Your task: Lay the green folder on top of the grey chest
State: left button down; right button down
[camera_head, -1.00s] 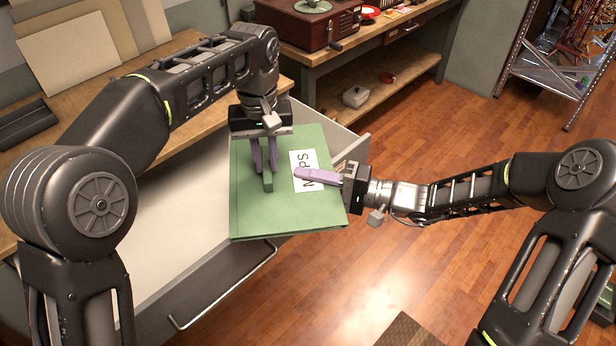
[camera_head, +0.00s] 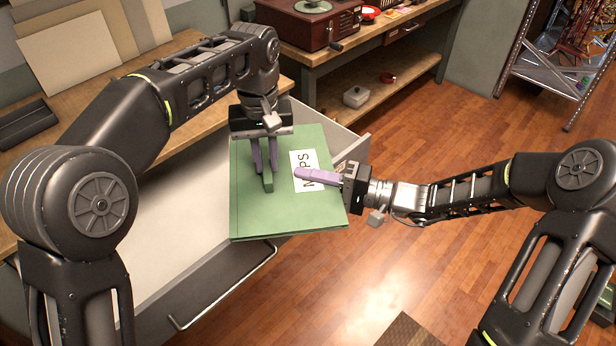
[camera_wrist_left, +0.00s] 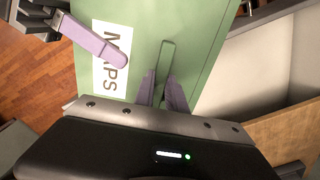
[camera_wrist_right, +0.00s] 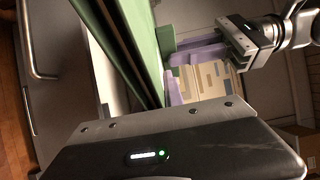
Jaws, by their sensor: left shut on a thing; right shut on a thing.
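The green folder (camera_head: 285,205), with a white "MAPS" label (camera_head: 304,172), is held above the open grey drawer. My left gripper (camera_head: 262,168) points down, shut on the raised green tab on the folder's face; the left wrist view shows this tab (camera_wrist_left: 165,62) between the fingers. My right gripper (camera_head: 318,178) is shut on the folder's right edge. One finger lies across the label; the other is hidden beneath. The right wrist view shows the folder (camera_wrist_right: 125,45) nearly edge-on. The grey drawer unit (camera_head: 225,285) at left is likely the grey chest; its wooden top (camera_head: 155,75) is partly hidden by my left arm.
The drawer (camera_head: 165,235) stands pulled out, its inside pale and bare where visible. Cardboard sheets (camera_head: 65,48) and a dark tray (camera_head: 25,122) are on the wooden top. A bench with a record player (camera_head: 305,22) is behind. Open wooden floor (camera_head: 450,120) lies to the right.

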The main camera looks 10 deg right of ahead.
pick_arm(q)
jog(key=c, duration=1.3)
grip_release()
